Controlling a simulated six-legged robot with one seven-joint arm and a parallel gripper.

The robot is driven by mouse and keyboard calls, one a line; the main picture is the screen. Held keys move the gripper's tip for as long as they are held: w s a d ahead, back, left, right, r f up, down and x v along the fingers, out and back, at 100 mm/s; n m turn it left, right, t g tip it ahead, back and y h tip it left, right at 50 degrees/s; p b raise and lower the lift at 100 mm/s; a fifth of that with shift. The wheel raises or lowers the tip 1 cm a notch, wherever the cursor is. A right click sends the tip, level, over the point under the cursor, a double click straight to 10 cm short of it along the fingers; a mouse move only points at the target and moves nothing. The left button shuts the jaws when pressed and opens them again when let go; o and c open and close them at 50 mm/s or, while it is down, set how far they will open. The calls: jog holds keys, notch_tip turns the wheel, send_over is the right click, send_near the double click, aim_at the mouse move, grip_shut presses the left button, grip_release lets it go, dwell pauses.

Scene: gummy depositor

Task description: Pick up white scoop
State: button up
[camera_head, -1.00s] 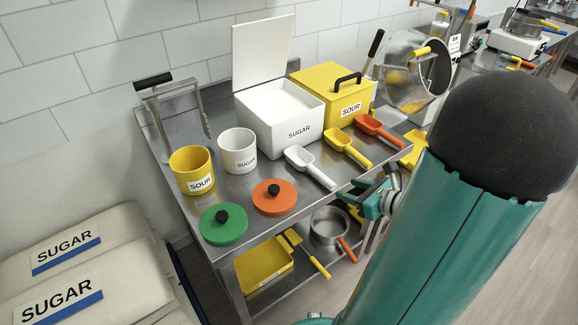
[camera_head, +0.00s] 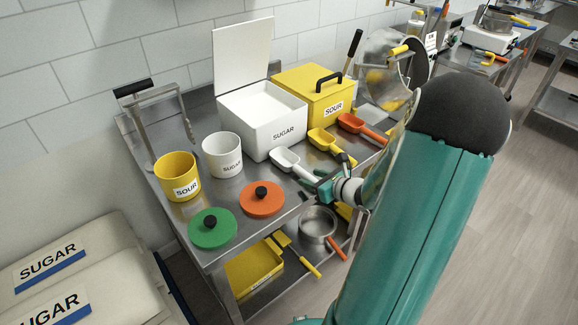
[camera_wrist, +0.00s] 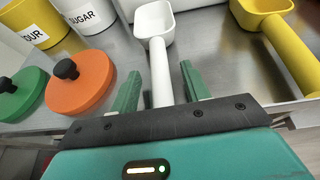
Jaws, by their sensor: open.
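The white scoop (camera_head: 288,160) lies on the steel table in front of the white SUGAR bin, its handle toward the table's front edge. In the wrist view the white scoop (camera_wrist: 156,40) has its bowl at the top and its handle running down between my fingers. My gripper (camera_head: 318,184) is at the handle end by the front edge. In the wrist view my gripper (camera_wrist: 160,80) is open, with one green finger on each side of the handle and a gap visible on both sides. The handle's near end is hidden behind the gripper body.
A yellow scoop (camera_head: 326,143) and an orange scoop (camera_head: 358,127) lie to the right. The white SUGAR bin (camera_head: 262,128) stands open behind. An orange lid (camera_head: 262,203) and green lid (camera_head: 212,232) lie left of the scoop. A pot (camera_head: 318,226) sits on the lower shelf.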

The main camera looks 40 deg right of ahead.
jog(key=shift+x, duration=1.15)
grip_shut()
jog(key=shift+r, duration=0.15)
jog(key=shift+r, duration=0.45)
notch_tip(320, 180, up, 2)
jog(key=shift+r, duration=0.1)
jog(key=s+a+r, duration=0.3)
jog(key=s+r, duration=0.6)
jog(key=s, duration=0.4)
jog(key=shift+s+a+r, duration=0.25)
jog(key=shift+a+r, duration=0.1)
jog(key=shift+a, duration=0.05)
